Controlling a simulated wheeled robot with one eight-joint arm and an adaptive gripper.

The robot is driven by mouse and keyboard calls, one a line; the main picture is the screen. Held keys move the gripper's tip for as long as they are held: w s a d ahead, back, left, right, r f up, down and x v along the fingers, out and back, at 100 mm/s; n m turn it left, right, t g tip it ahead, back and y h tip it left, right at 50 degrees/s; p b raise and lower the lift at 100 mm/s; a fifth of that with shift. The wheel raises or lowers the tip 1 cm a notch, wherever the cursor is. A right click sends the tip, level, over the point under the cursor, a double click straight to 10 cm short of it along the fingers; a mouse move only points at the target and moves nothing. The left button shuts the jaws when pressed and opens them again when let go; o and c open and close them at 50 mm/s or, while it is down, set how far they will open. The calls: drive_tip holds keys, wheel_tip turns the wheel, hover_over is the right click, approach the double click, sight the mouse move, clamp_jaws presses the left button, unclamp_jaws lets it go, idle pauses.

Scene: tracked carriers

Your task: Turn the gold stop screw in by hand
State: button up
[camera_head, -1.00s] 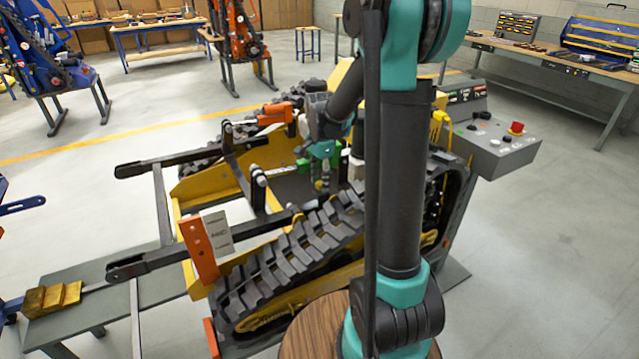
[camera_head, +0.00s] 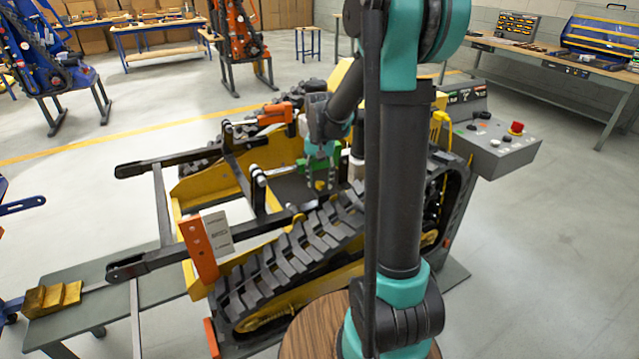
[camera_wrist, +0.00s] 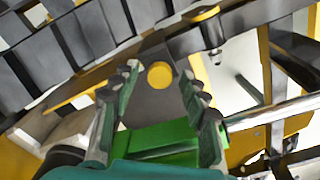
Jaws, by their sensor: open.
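The gold stop screw shows as a round gold-yellow head (camera_wrist: 159,75) in the wrist view, between and a little beyond my fingertips. My gripper (camera_wrist: 160,85) is open, with one grey finger on each side of the head and no visible contact. In the head view my gripper (camera_head: 320,184) points down over the dark deck of the yellow tracked carrier (camera_head: 195,190). A small gold spot (camera_head: 320,185) shows at its fingertips there. How far the fingertips are from the screw along the view is hard to tell.
The black rubber track (camera_head: 290,250) runs close to my gripper. A silver rod (camera_wrist: 270,110) lies right of the fingers in the wrist view. An orange part (camera_head: 272,115) stands behind my gripper. A control box with a red button (camera_head: 516,128) is at the right.

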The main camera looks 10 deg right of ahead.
drive_tip(key=shift+c, duration=0.6)
drive_tip(key=c, duration=0.8)
drive_tip(key=m, duration=0.3)
drive_tip(key=shift+m, duration=0.4)
drive_tip(key=m, duration=0.3)
drive_tip(key=shift+m, duration=1.5)
drive_tip(key=m, duration=0.4)
drive_tip(key=shift+m, duration=0.3)
drive_tip(key=m, duration=0.5)
